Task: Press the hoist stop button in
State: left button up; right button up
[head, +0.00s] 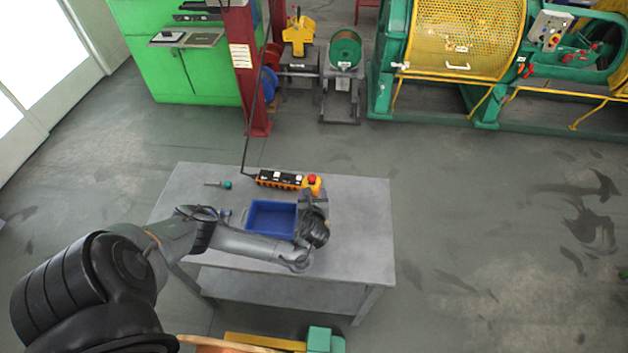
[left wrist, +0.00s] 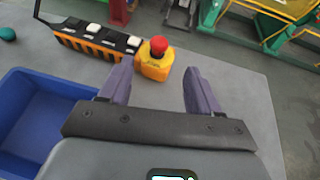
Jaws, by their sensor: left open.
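The hoist pendant (head: 279,180) lies on the grey table, orange and black with white buttons. It also shows in the left wrist view (left wrist: 92,38). At its right end is a yellow box (left wrist: 154,68) with the red stop button (head: 312,178) on top. The red button (left wrist: 158,46) stands up from the box in the left wrist view. My left gripper (left wrist: 156,78) is open and empty, its two purple-grey fingers apart. The button appears just beyond the fingertips, between their lines; contact is not seen. My right gripper is in neither view.
A blue bin (head: 251,219) stands on the table (head: 360,225) beside my left gripper. A small green-handled tool (head: 227,185) lies left of the pendant. A cable rises from the pendant's left end. The table's right side is clear.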

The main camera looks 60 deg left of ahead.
aim_at(312, 178)
pick_arm(q)
jog(key=b+x, duration=0.2)
jog(key=x, duration=0.6)
jog(key=shift+w+a+f+b, duration=0.15)
jog(key=shift+a+f+b, duration=0.1)
jog(key=shift+b, duration=0.15)
jog(key=shift+w+a+f, duration=0.2)
jog(key=shift+w+a, duration=0.15)
jog(key=shift+a, duration=0.2)
grip_shut()
